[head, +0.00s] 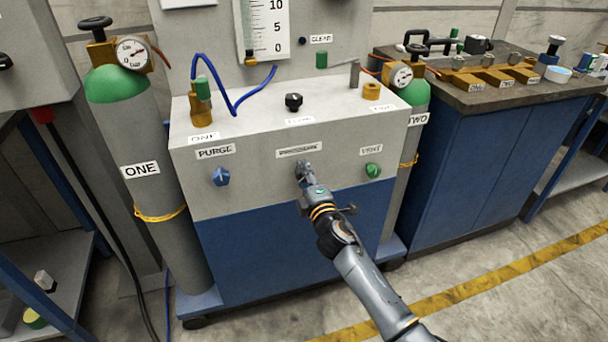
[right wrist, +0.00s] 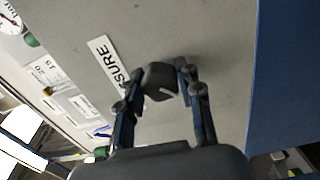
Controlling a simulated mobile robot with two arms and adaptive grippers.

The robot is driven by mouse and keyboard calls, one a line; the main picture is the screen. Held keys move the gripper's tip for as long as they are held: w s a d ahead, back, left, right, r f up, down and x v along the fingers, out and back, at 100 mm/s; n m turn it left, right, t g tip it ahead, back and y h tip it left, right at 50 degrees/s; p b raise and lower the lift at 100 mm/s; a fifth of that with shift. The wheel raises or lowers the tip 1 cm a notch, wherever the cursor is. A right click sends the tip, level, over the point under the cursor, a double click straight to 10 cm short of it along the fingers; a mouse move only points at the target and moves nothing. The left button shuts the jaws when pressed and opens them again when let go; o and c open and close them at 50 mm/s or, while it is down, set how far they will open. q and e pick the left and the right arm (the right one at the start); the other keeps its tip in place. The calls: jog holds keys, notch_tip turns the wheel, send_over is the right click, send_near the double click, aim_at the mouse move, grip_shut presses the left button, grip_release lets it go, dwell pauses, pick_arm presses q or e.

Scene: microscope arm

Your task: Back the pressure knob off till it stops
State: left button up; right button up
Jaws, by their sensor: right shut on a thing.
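The pressure knob (right wrist: 160,78) is a dark knob on the grey front panel, beside a label (right wrist: 108,64) of which "SURE" can be read in the right wrist view. My right gripper (right wrist: 162,82) has a finger on each side of the knob and is shut on it. In the head view my right gripper (head: 303,172) reaches the panel (head: 250,178) just below the middle label (head: 299,150), and it hides most of the knob. The knob's turn angle cannot be told. My left gripper is not in view.
A blue PURGE knob (head: 221,176) sits left on the same panel and a green knob (head: 373,170) sits right. Gas cylinder ONE (head: 150,190) stands at the left. A blue bench (head: 490,150) stands at the right. The floor in front is clear.

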jog(key=shift+n, duration=0.3)
jog(key=o, duration=1.2)
jog(key=v, duration=1.2)
